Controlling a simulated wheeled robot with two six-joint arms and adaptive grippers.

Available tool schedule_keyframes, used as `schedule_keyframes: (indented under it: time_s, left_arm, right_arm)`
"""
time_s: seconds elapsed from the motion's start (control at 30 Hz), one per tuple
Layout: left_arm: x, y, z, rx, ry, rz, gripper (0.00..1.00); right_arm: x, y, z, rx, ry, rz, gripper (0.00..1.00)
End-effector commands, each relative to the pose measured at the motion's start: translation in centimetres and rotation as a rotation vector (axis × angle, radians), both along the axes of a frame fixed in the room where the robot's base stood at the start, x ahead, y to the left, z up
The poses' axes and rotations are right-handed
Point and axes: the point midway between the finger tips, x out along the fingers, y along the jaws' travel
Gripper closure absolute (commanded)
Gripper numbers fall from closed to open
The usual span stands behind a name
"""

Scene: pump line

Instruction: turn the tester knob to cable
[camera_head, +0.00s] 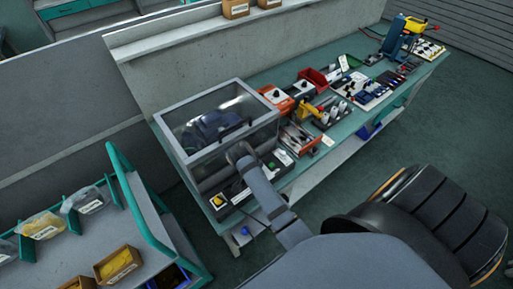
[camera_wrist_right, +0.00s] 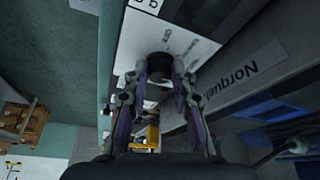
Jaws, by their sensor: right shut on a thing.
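The tester's black knob (camera_wrist_right: 160,64) stands on a white panel (camera_wrist_right: 133,40) in the right wrist view. Part of a printed "off" label shows beside it. My right gripper (camera_wrist_right: 161,80) has its two fingertips closed on the knob from either side. Which mark the knob points at cannot be made out, and no "cable" mark is readable. In the head view my right arm reaches to the front of the clear-lidded box (camera_head: 222,122) on the bench; the fingers and the knob are hidden there. My left gripper is not in view.
A grey face with a "Norquay" label (camera_wrist_right: 245,75) lies beside the panel. The green bench (camera_head: 345,125) holds a red bin (camera_head: 312,76), an orange tray (camera_head: 296,137) and several tools further right. A rack with yellow-filled bins (camera_head: 117,264) stands at lower left.

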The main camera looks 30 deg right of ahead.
Motion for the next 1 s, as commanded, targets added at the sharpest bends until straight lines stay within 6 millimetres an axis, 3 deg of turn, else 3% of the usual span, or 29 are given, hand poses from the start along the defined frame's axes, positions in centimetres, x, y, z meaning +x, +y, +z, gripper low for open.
schedule_keyframes:
  time_s: [0.1,0.5,1.0]
  left_arm:
    - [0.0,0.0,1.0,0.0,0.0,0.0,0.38]
    - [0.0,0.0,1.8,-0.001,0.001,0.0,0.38]
    - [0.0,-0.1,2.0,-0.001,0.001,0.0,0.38]
  right_arm:
    - [0.1,0.0,0.3,-0.001,0.001,-0.109,1.0]
    - [0.5,0.0,0.1,-0.001,0.0,-0.448,1.0]
    - [0.6,0.0,0.0,-0.001,-0.001,-0.646,1.0]
